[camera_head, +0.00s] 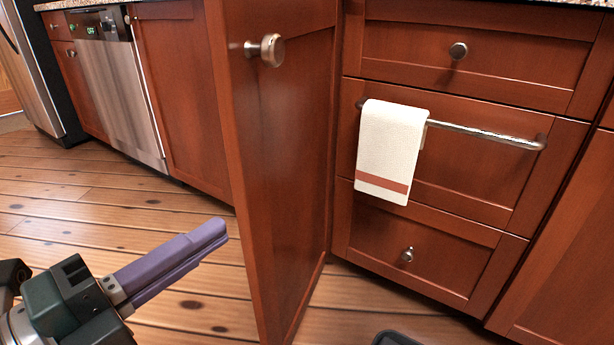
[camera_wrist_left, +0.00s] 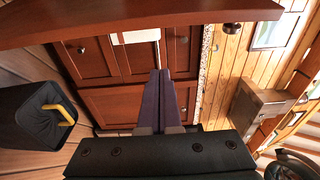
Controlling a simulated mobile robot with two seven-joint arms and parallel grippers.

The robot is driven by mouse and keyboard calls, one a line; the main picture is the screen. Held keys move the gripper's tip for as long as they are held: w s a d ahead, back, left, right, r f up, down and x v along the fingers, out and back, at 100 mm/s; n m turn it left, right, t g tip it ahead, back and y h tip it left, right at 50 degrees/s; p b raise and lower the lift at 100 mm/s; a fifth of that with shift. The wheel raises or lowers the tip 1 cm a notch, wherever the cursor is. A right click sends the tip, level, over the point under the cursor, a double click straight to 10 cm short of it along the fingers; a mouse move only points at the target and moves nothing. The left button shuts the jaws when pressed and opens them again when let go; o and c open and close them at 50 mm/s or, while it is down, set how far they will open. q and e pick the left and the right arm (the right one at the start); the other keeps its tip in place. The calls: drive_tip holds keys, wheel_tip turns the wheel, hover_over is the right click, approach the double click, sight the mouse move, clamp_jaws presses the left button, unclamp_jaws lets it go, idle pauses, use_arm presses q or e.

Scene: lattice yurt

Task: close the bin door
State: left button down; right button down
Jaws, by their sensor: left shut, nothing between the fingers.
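The bin door, a tall reddish-brown wooden panel (camera_head: 285,160), stands open and juts out from the cabinet front. Its round metal knob (camera_head: 266,50) is near the top of the free edge. My left gripper (camera_head: 222,228), with purple fingers, is shut and empty. It is low to the left of the door and appears apart from it. In the left wrist view its closed fingers (camera_wrist_left: 160,74) point toward the cabinets, with a wooden panel (camera_wrist_left: 140,22) across the top and a knob (camera_wrist_left: 232,29) on it. My right gripper is not in view.
Drawers with a rail (camera_head: 490,136) and white towel (camera_head: 388,150) are right of the door. A dishwasher (camera_head: 122,85) stands farther left. The plank floor (camera_head: 100,215) is clear at left.

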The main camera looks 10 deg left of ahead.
sight(242, 188)
use_arm(q)
drive_tip(key=b+x, duration=0.2)
drive_tip(key=x, duration=0.8)
drive_tip(key=a, duration=0.3)
drive_tip(key=shift+w+a, duration=0.1)
drive_tip(key=shift+a, duration=0.3)
drive_tip(key=shift+a, duration=0.15)
